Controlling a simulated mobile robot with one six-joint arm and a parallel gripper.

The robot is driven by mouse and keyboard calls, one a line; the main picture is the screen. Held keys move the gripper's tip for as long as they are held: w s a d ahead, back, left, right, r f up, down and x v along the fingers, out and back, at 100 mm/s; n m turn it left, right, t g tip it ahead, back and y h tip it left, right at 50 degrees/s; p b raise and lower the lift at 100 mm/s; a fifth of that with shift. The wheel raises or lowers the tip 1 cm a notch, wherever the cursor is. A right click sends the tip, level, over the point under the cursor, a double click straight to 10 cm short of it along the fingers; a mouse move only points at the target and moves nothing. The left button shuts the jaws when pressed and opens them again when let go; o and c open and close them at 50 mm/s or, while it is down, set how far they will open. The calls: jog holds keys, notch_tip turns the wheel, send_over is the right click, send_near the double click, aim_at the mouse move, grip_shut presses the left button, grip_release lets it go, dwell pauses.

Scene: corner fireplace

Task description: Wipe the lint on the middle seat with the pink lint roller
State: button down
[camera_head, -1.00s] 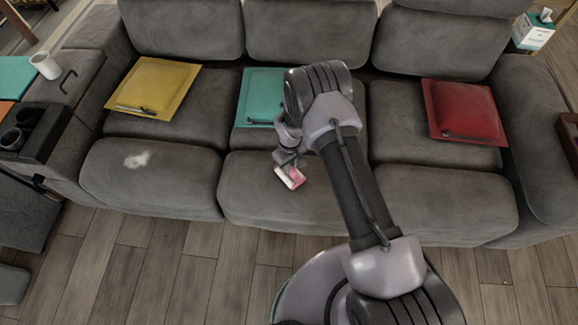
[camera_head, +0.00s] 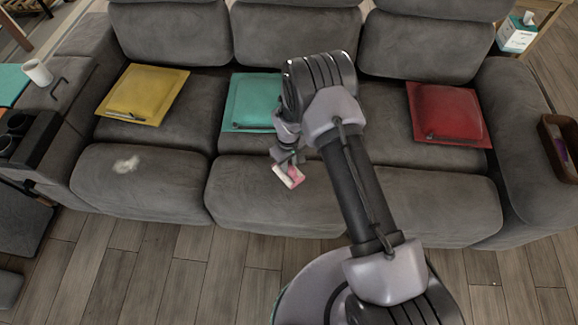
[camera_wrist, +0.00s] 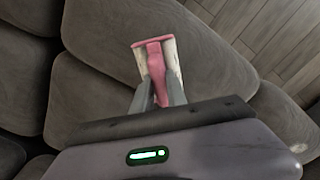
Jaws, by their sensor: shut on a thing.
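My gripper (camera_head: 284,157) is shut on the pink lint roller (camera_head: 289,175), which has a white roll at its front end. In the wrist view the fingers (camera_wrist: 157,94) close on the pink handle, and the lint roller (camera_wrist: 156,56) points away from them. It is over the front part of the middle seat (camera_head: 250,195); I cannot tell whether it touches the fabric. No lint shows on the visible part of the middle seat; my arm hides some of it. A pale lint patch (camera_head: 126,164) lies on the front of the left seat.
A yellow cushion (camera_head: 145,94), a teal cushion (camera_head: 250,103) and a red cushion (camera_head: 447,112) lie on the grey sofa. A white cup (camera_head: 38,72) stands on the left armrest. A tissue box (camera_head: 517,33) is at the back right. Wooden floor (camera_head: 150,265) is open in front.

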jog(key=shift+r+p, duration=0.8)
jog(key=shift+r, duration=0.95)
